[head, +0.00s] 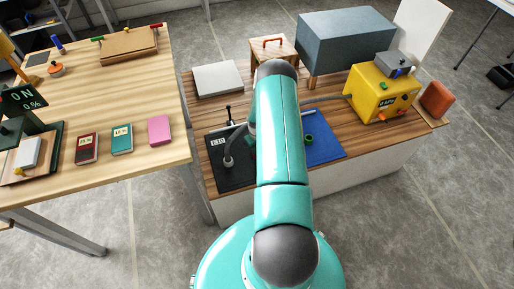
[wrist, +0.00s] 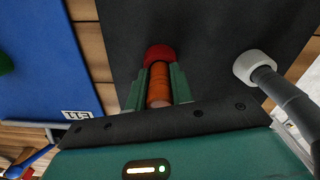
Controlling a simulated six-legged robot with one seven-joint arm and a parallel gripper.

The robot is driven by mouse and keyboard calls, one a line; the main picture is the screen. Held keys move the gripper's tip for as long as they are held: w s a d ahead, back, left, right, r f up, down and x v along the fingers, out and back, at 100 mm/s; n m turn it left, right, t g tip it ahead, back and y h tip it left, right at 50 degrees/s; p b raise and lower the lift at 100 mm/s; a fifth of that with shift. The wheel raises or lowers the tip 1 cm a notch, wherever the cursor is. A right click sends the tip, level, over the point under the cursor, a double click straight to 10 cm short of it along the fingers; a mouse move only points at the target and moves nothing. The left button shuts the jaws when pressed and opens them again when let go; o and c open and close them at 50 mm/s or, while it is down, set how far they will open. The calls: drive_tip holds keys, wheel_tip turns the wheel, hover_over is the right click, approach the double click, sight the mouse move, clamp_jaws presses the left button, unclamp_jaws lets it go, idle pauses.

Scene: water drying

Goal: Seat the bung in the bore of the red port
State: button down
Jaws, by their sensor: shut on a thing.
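In the wrist view my gripper (wrist: 159,92) is shut on the orange-brown bung (wrist: 159,82), with a green finger on each side. The bung's far end meets the red port (wrist: 160,52) in the picture. The bung and fingers cover the near part of the port and its bore, so I cannot tell how deep the bung sits or whether it touches. The port is over the black mat (wrist: 215,25). In the head view my arm hides the gripper, the bung and the red port.
A pale collar (wrist: 254,66) with a grey hose (wrist: 285,95) stands right of the red port in the wrist view. A blue mat (head: 325,149) with a green ring (head: 308,139) lies on the wooden bench. A yellow machine (head: 377,96) stands at the bench's right.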

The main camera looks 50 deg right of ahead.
drive_tip(key=shift+f, duration=0.15)
drive_tip(key=c, duration=1.1)
unclamp_jaws()
drive_tip(key=shift+c, duration=0.2)
wheel_tip(320, 180, up, 14)
drive_tip(key=shift+f, duration=0.1)
